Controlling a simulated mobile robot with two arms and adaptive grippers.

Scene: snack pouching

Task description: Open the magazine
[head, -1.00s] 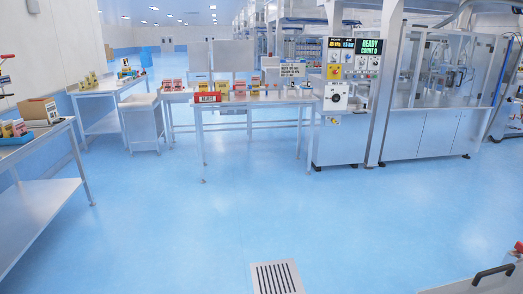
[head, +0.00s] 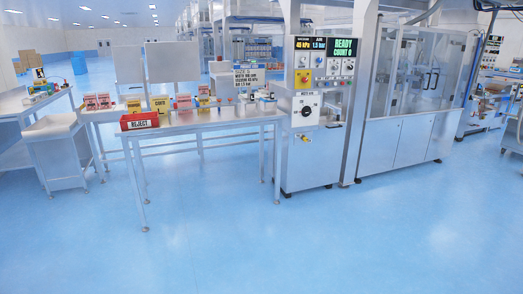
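No part that I can name for certain as the magazine shows at this distance. The packing machine (head: 398,150) stands right of centre, with clear panels above white lower doors. On its left is a control column with a green READY, COUNT 0 display (head: 343,47), a yellow switch panel (head: 303,79) and a white box with a black knob (head: 306,111). Small metal fittings (head: 262,102) sit at the table end beside it; their details are too small to tell. Neither of my grippers is in view.
A steel table (head: 200,127) left of the machine carries a red REJECT bin (head: 139,121) and several pink and yellow pouch stacks (head: 160,103). A white cabinet (head: 55,150) stands further left. The blue floor (head: 270,245) in front is clear.

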